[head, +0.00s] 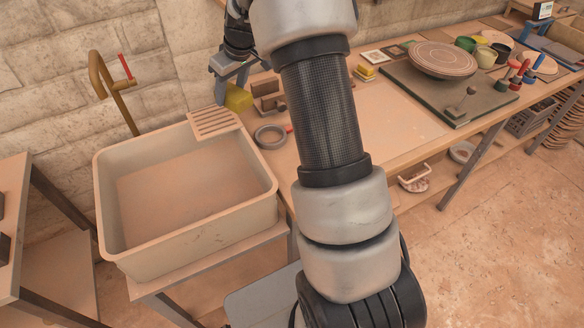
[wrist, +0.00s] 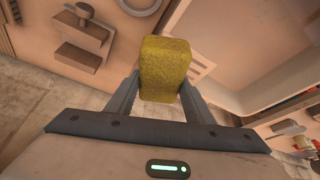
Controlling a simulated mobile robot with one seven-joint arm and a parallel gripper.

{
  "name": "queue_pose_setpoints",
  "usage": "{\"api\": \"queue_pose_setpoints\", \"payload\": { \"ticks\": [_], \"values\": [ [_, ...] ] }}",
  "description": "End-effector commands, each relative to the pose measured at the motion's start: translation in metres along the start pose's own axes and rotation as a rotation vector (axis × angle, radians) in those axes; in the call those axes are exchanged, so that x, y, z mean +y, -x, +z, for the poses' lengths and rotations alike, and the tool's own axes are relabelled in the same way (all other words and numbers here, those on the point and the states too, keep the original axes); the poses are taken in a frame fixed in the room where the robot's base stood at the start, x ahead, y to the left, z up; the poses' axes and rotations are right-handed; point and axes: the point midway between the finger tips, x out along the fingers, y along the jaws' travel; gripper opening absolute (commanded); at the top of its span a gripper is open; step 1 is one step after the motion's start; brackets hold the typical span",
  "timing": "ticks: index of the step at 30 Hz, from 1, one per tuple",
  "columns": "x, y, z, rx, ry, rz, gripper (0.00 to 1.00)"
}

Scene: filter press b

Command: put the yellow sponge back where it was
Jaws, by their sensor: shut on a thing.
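The yellow sponge (head: 239,99) is a rough block held between the fingers of my gripper (head: 232,84) in the head view. In the wrist view the sponge (wrist: 165,66) sits upright between the two fingers, its top end sticking out past them. My gripper (wrist: 160,88) is shut on it. In the head view it is near the wall, just behind the slatted rack (head: 214,122) at the back right corner of the sink (head: 185,250). I cannot tell how high the sponge is above the surface below.
Brown blocks (head: 268,97) and a grey ring-shaped dish (head: 270,136) lie on the bench right of the sponge. A brass tap (head: 112,86) stands behind the sink. A wheel disc (head: 443,59) and several pots are farther right.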

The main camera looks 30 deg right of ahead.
Motion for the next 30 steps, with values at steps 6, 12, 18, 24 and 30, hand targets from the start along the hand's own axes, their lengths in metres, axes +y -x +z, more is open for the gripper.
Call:
{"api": "queue_pose_setpoints", "payload": {
  "ticks": [6, 12, 18, 24, 30],
  "values": [
    [0.024, 0.027, 0.103, 0.002, -0.171, 0.073, 0.26],
    [0.022, 0.043, 0.178, 0.005, -0.293, 0.119, 0.26],
    [0.016, 0.049, 0.217, 0.005, -0.354, 0.14, 0.26],
    [0.013, 0.021, 0.236, 0.0, -0.369, 0.141, 0.26],
    [0.014, -0.005, 0.246, 0.003, -0.366, 0.142, 0.26]
  ]
}}
